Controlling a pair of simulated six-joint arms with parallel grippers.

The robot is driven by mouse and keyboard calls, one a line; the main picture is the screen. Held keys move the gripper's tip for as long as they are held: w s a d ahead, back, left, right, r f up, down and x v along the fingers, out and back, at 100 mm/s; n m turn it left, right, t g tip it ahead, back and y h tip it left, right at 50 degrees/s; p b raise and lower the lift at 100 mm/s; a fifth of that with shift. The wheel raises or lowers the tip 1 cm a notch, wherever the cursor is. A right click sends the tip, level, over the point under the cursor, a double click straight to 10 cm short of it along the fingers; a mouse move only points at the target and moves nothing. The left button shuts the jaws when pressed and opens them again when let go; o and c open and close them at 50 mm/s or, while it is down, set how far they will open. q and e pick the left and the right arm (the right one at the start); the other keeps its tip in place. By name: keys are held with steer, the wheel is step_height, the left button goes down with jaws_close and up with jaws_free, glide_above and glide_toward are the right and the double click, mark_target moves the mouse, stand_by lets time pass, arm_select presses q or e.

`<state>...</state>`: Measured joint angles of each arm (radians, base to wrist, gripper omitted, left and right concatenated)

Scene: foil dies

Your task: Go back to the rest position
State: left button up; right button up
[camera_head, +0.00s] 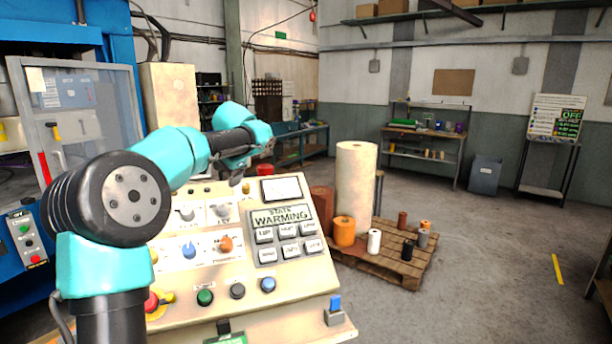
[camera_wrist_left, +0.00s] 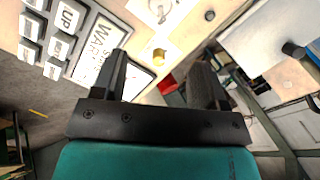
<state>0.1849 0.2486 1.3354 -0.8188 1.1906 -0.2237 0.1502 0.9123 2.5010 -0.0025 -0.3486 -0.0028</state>
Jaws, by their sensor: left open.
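My left arm comes in from the left over a cream control panel (camera_head: 225,270). My left gripper (camera_head: 237,180) hangs above the panel's upper edge, beside its small screen. In the left wrist view the two black fingers of my left gripper (camera_wrist_left: 162,75) stand wide apart with nothing between them. Behind the fingers the wrist view shows a yellow knob (camera_wrist_left: 158,56) and part of the panel's keypad (camera_wrist_left: 55,40). The panel's display (camera_head: 282,217) reads "STATE WARMING". My right gripper is in neither view.
A wooden pallet (camera_head: 402,268) with several foil rolls, one tall and cream (camera_head: 355,185), stands right of the panel. A blue machine with a clear door (camera_head: 85,110) is at left. A workbench (camera_head: 425,138) and a sign board (camera_head: 555,118) stand behind.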

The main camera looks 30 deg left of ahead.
mark_target(222, 205)
arm_select(q)
steer(key=x, duration=1.5)
steer(key=shift+d, duration=0.1)
steer(key=shift+x, duration=1.25)
steer(key=n, duration=0.4)
steer(key=shift+s+r+h, duration=0.1)
steer(key=shift+h, duration=0.3)
steer(key=n, duration=0.5)
steer(key=shift+h, duration=0.4)
stand_by(0.4)
stand_by(0.5)
